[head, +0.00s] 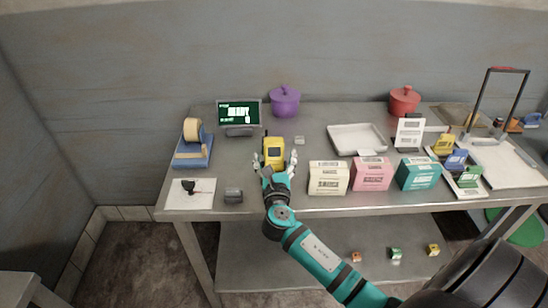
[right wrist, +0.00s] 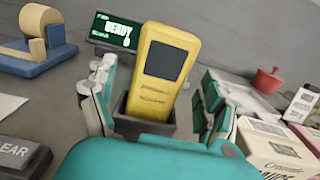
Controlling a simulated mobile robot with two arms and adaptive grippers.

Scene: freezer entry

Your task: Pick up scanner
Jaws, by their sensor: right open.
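The scanner (head: 274,149) is yellow with a dark screen and stands on the table left of centre. In the right wrist view the scanner (right wrist: 162,62) is slightly tilted, with its lower end in a dark grey holder (right wrist: 146,126). My right gripper (head: 277,162) is open, with one finger on each side of the scanner. In the right wrist view the fingers of my right gripper (right wrist: 157,95) flank the holder and the scanner's lower part. I cannot tell whether they touch it. My left gripper is not in view.
A display (head: 239,113) reading "READY" stands behind left, near a tape dispenser (head: 193,150). Cream (head: 328,178), pink (head: 371,174) and teal (head: 418,174) boxes stand close to the right. A grey block (head: 233,195) sits at the front left. A white tray (head: 357,138) lies behind the boxes.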

